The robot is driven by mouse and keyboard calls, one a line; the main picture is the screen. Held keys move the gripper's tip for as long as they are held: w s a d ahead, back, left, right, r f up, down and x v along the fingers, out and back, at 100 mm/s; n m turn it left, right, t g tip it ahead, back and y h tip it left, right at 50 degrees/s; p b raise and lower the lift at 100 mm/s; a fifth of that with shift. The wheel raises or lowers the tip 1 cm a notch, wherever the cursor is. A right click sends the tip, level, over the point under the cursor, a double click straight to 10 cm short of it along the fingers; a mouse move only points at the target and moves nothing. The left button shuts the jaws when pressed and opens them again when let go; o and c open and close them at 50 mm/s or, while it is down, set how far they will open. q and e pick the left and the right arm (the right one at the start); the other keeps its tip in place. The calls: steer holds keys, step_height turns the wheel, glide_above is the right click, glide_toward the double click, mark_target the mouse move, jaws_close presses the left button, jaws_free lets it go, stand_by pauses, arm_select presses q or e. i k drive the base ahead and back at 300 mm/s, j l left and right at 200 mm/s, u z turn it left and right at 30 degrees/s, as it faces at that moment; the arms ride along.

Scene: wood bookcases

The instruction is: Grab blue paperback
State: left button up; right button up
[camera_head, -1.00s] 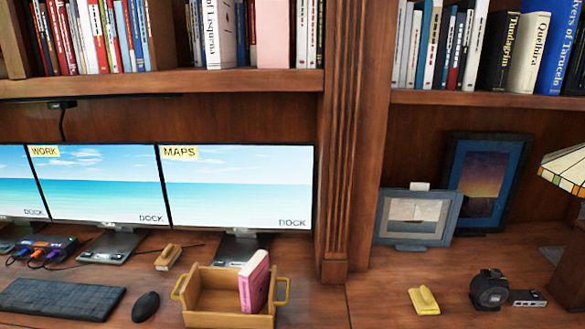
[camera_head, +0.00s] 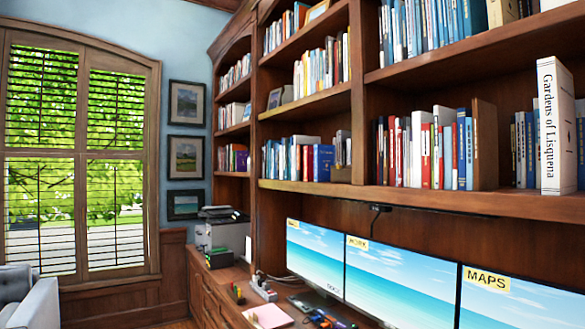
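Several blue-spined books show in the head view, and I cannot tell which one is the blue paperback. A blue book (camera_head: 323,162) stands on the middle shelf, left of the upright. Blue spines (camera_head: 461,149) stand among red and white ones on the shelf above the monitors. More blue books (camera_head: 440,27) fill the top shelf at the upper right. Neither of my grippers is in view.
A wood bookcase shelf (camera_head: 420,199) runs above several monitors (camera_head: 400,283). A thick white book (camera_head: 556,125) stands at the right. A printer (camera_head: 224,236) sits on the far counter. A shuttered window (camera_head: 82,160) and a grey chair (camera_head: 30,300) are at the left.

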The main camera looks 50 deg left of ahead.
mark_target(324, 155)
steer(key=u, duration=1.3)
